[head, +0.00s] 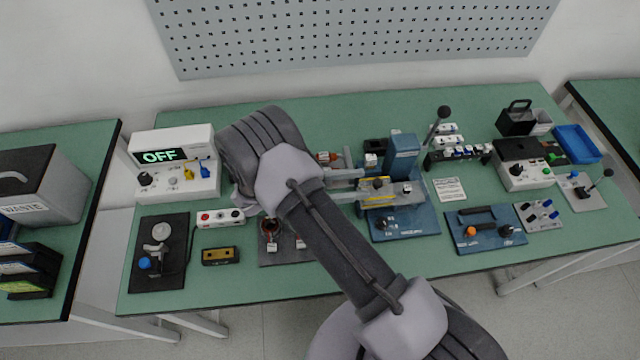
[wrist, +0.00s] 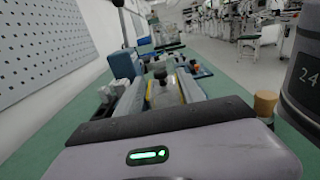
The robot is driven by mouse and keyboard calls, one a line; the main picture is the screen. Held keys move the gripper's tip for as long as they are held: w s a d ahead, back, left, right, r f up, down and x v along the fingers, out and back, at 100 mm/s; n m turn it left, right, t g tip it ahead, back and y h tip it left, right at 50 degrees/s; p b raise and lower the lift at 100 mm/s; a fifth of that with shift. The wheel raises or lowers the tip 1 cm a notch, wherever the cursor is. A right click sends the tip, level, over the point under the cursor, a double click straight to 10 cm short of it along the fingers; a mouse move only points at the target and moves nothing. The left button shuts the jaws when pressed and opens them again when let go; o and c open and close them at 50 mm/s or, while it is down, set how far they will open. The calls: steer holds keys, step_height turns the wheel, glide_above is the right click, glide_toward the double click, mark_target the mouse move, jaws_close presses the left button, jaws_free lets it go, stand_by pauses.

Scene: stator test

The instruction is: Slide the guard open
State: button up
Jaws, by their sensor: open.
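The guard (head: 379,194) looks like a flat panel with yellow edges, lying on a blue fixture (head: 410,222) right of the middle of the bench. A dark knob (head: 377,183) stands up on it. In the wrist view the guard (wrist: 164,95) lies straight ahead, with its dark knob (wrist: 160,76) near the far end of my fingers. My gripper (head: 361,185) reaches in from the left, open, one finger on each side of the knob's line. I cannot tell whether a finger touches the knob. My wrist and arm hide part of the bench left of the fixture.
A blue upright block (head: 403,152) stands right behind the guard. A black-knobbed lever (head: 442,113) rises behind it to the right. A blue plate with a dark handle (head: 480,228) lies right of the fixture. A display box reading OFF (head: 172,150) stands at the left.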

steer(key=a, duration=0.9)
steer(key=shift+s, duration=0.2)
